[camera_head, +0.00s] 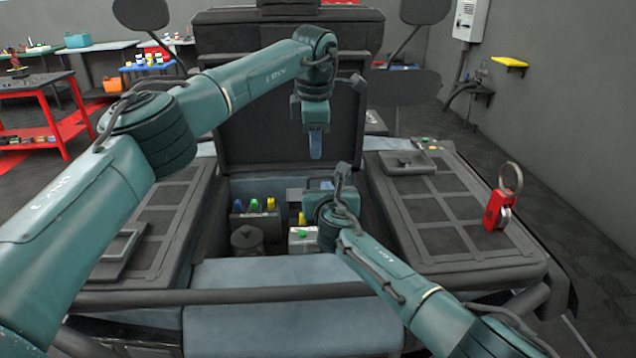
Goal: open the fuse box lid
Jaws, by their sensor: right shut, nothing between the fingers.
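An open compartment in the vehicle, with its large dark cover (270,135) raised behind it, holds several small parts. I cannot tell for sure which one is the fuse box or how its lid stands; a small dark box (294,196) sits beside my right gripper. My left gripper (316,145) hangs pointing down above the compartment, in front of the raised cover, apart from the parts below; its fingers overlap in this view, so their gap is hidden. My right gripper (318,186) is low in the compartment, shut and empty, its fingertips partly hidden by its wrist.
Blue, green and yellow-topped parts (254,205) stand in the compartment's left, behind a dark round cap (246,238). A white box with a green top (303,238) is near the front. A red key fob (497,210) is on the right panel. A front bar (200,297) crosses below.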

